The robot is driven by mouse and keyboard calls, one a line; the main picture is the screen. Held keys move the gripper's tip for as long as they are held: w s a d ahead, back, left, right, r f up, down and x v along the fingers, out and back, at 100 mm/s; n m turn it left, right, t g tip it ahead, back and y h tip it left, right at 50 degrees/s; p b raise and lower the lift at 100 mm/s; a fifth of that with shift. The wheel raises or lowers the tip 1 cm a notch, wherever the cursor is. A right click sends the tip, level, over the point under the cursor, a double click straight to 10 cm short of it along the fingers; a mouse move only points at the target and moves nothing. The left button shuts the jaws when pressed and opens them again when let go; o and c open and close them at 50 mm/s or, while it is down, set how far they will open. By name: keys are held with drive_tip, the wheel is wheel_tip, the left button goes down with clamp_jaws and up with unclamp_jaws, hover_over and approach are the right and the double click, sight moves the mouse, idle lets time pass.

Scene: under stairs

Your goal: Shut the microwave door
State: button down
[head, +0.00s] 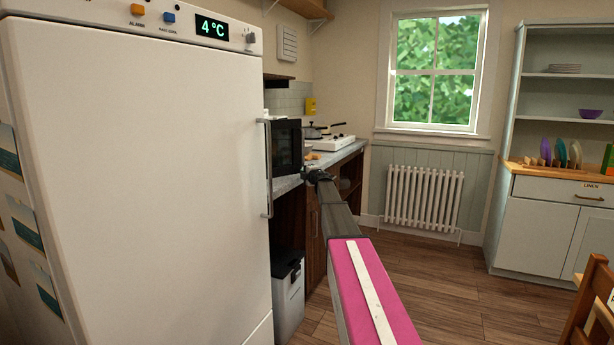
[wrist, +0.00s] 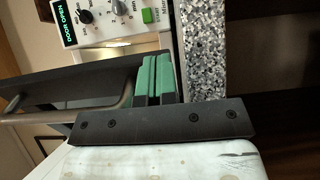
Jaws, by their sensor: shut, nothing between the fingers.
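The microwave (head: 287,147) stands on the counter past the fridge in the head view, its dark front partly hidden by the fridge's handle. In the wrist view, which is turned sideways, its control panel (wrist: 110,20) shows with a display reading DOOR OPEN. A dark panel with a metal bar handle (wrist: 60,116), seemingly the open door, reaches in from the left. My gripper (wrist: 155,75) is shut and empty, its green pads together beside the panel and handle; I cannot tell whether they touch. In the head view my gripper (head: 316,177) is small, in front of the counter.
The tall white fridge (head: 150,180) fills the left, its handle sticking out. The speckled counter (wrist: 200,45) edge is close beside my fingers. A grey bin (head: 289,295) stands beside the fridge. A hob (head: 327,144) is farther along the counter.

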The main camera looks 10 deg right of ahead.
drive_tip(key=shift+w+a, duration=0.15)
drive_tip(key=shift+w, duration=0.45)
